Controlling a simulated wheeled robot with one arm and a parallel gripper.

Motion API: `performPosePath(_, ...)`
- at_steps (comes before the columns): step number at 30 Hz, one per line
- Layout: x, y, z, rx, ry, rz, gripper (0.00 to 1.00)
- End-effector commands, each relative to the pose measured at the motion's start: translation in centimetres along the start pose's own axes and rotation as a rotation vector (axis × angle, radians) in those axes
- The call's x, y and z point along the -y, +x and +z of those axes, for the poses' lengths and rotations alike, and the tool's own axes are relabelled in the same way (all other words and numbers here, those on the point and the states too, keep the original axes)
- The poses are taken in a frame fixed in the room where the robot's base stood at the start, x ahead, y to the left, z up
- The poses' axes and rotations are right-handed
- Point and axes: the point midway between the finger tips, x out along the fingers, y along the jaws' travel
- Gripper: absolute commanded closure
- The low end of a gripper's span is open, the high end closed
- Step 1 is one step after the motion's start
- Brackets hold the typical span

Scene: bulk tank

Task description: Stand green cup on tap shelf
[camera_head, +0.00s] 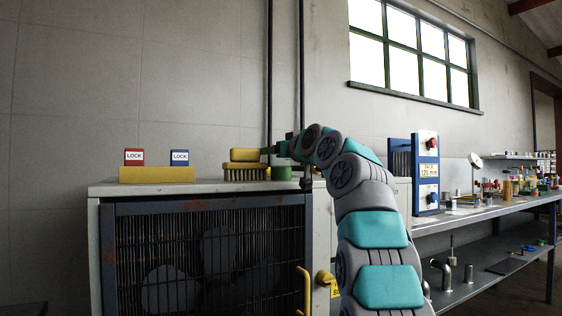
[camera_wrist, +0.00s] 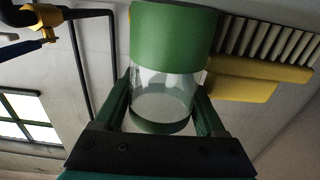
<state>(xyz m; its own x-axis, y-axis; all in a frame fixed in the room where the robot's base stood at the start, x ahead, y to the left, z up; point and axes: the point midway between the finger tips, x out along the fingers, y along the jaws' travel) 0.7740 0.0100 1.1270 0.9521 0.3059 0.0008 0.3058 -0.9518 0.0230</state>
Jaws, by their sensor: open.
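The green cup (camera_head: 282,173) stands on top of the grey cabinet, just right of the yellow brush. In the wrist view the green cup (camera_wrist: 172,32) has a green band and a clear, see-through section. My gripper (camera_head: 274,149) is at the cup's upper part. In the wrist view my gripper (camera_wrist: 163,92) has a dark green finger on either side of the clear section. The jaws are open around the cup, and I cannot tell whether they touch it. I cannot make out a tap shelf for certain.
The yellow brush (camera_head: 245,165) stands close beside the cup. A yellow block with red and blue LOCK tags (camera_head: 157,174) is on the cabinet's left. A yellow valve (camera_head: 325,278) is low on the cabinet's side. A cluttered bench (camera_head: 470,213) runs along the right.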

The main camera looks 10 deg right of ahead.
Motion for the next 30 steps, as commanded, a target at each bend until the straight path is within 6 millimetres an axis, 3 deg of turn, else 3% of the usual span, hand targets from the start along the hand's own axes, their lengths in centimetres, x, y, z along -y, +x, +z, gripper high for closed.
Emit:
performPosePath(10,0.05,0.79,0.03,0.0,-0.001,-0.001,0.3)
performPosePath(27,0.04,0.79,0.06,0.001,0.0,-0.001,0.94)
performPosePath(30,0.04,0.79,0.08,0.001,0.0,-0.001,0.97)
